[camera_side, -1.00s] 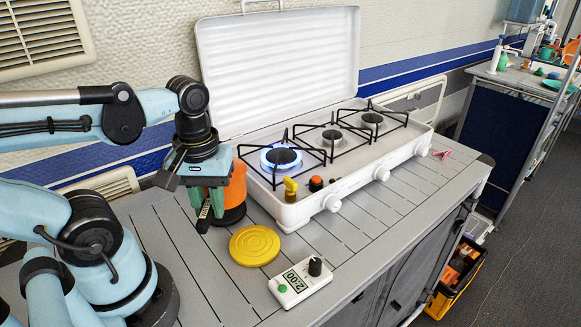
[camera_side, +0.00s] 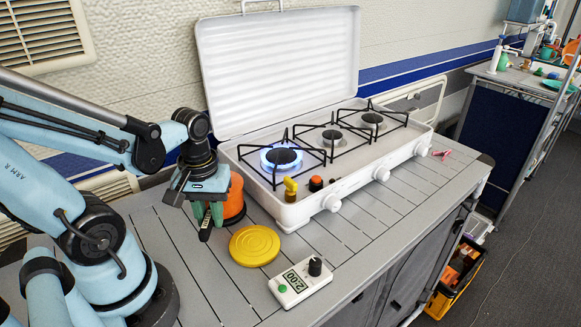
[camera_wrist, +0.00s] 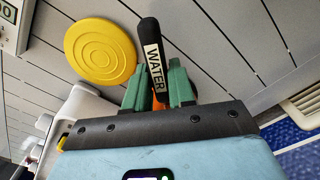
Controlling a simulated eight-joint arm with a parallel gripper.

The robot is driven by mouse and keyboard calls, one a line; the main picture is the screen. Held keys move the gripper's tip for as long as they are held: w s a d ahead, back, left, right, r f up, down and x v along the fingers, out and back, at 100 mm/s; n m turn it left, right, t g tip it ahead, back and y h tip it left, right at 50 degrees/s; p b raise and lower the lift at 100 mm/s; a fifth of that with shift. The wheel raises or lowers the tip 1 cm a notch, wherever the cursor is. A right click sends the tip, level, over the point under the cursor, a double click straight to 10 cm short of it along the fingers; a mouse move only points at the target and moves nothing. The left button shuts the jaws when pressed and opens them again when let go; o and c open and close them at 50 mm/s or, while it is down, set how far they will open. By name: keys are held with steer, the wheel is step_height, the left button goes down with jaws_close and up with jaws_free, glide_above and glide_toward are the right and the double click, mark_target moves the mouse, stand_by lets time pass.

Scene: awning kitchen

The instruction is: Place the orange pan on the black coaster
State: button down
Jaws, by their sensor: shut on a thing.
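The orange pan (camera_side: 236,196) stands at the left of the stove in the side view, with a dark rim showing under it. That rim looks like the black coaster (camera_side: 235,221), mostly hidden by the pan. I cannot tell whether pan and coaster touch all round. My gripper (camera_side: 208,213) is shut on the pan's black handle, which points toward the camera. In the wrist view the handle, labelled "WATER" (camera_wrist: 152,60), lies between my green fingers (camera_wrist: 158,88). Only a sliver of orange shows there.
A yellow round coaster (camera_side: 254,246) lies just in front of the pan, and a timer (camera_side: 301,282) stands in front of that. The white stove (camera_side: 320,180) is close to the pan's right, its left burner (camera_side: 282,158) burning blue. The slatted counter ahead is mostly clear.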

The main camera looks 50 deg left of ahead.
steer(key=shift+f, duration=0.2)
steer(key=c, duration=1)
jaws_free()
steer(key=shift+o, duration=0.2)
steer(key=shift+r, duration=5.95)
steer(key=w+d+f+m+t, duration=0.2)
steer(key=w+d+m+t, duration=0.4)
steer(key=w+m, duration=0.4)
steer(key=shift+f+t, duration=0.25)
steer(key=shift+t, duration=0.35)
